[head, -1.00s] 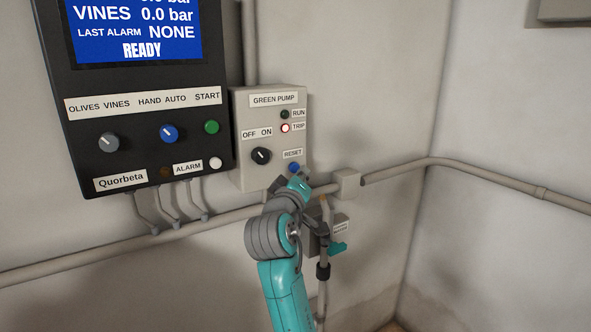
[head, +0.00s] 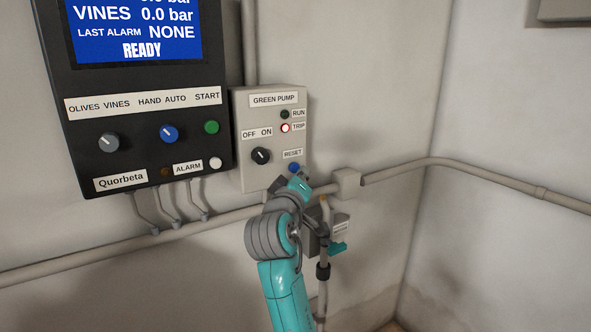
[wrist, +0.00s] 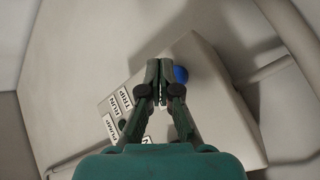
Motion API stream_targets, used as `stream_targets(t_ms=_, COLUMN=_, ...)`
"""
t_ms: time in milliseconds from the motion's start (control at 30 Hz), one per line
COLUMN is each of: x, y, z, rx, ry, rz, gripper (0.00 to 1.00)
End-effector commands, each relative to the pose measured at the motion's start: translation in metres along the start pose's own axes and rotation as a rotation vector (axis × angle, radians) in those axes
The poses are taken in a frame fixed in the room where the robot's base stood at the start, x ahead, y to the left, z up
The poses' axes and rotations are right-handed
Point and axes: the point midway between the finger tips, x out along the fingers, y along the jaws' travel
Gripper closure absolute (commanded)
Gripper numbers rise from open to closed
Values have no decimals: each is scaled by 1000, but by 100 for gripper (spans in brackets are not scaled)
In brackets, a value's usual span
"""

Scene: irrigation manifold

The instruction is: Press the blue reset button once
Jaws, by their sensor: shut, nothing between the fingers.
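The blue reset button (head: 293,168) is at the lower right of the grey green pump box (head: 246,166), under the RESET label. My gripper is shut and empty. In the head view it is mostly hidden behind my own arm, just below the button. In the wrist view the closed fingertips (wrist: 159,68) are in front of the box, and the blue button (wrist: 181,75) shows just to their right. I cannot tell whether the fingertips touch it.
The box also carries an OFF/ON knob (head: 261,156), a RUN lamp (head: 285,114) and a lit red-ringed TRIP lamp (head: 285,128). A black controller (head: 75,150) hangs to the left. A conduit (head: 430,162) runs along the wall behind my arm.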

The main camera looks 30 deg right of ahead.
Motion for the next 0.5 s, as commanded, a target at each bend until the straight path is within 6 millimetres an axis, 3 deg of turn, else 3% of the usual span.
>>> stream_targets(t_ms=500, x=6, y=-4, z=-4, rx=0, ry=0, rz=0, gripper=100)
